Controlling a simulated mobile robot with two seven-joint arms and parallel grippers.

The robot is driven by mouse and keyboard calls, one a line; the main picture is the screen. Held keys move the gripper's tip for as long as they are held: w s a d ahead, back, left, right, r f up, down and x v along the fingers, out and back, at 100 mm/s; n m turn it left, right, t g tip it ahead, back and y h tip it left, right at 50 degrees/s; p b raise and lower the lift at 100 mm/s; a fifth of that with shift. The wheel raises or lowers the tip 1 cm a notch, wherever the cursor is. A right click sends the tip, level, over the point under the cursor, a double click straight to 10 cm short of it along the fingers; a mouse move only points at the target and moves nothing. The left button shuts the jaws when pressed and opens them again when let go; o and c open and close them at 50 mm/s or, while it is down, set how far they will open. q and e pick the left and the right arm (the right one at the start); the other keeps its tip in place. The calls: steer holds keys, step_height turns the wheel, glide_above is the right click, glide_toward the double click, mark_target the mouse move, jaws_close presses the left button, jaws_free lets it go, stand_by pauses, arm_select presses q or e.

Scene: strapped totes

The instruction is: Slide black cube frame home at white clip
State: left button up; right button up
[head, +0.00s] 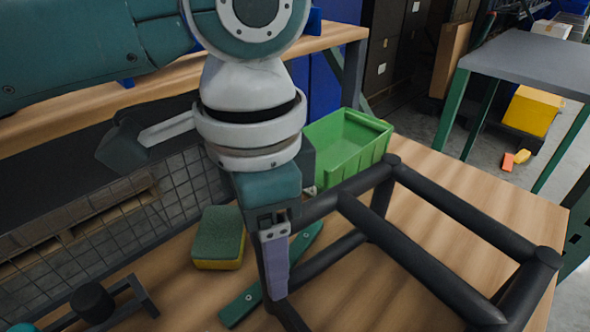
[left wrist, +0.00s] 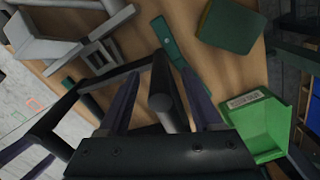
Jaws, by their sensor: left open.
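The black cube frame (head: 423,258) stands on the wooden table at the right of the head view; its bars also show in the left wrist view (left wrist: 108,78). My left gripper (head: 274,262) points down at the frame's left side. In the left wrist view its purple fingers (left wrist: 162,108) are open, one on each side of a black bar of the frame. I cannot tell whether they touch it. A pale grey-white bracket (left wrist: 48,46), possibly the white clip, shows at the upper left of the left wrist view. I cannot make it out in the head view.
A green bin (head: 345,150) stands behind the frame. A green and yellow sponge (head: 218,238) and a flat teal strip with screws (head: 240,306) lie left of the frame. A black knob on a bracket (head: 92,303) is at lower left. A wire mesh (head: 110,220) borders the table.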

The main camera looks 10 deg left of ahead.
arm_select(q)
step_height(320, 180, up, 8)
steer(key=shift+r+p, duration=0.1)
steer(key=shift+p, duration=0.5)
steer(key=shift+c, duration=0.3)
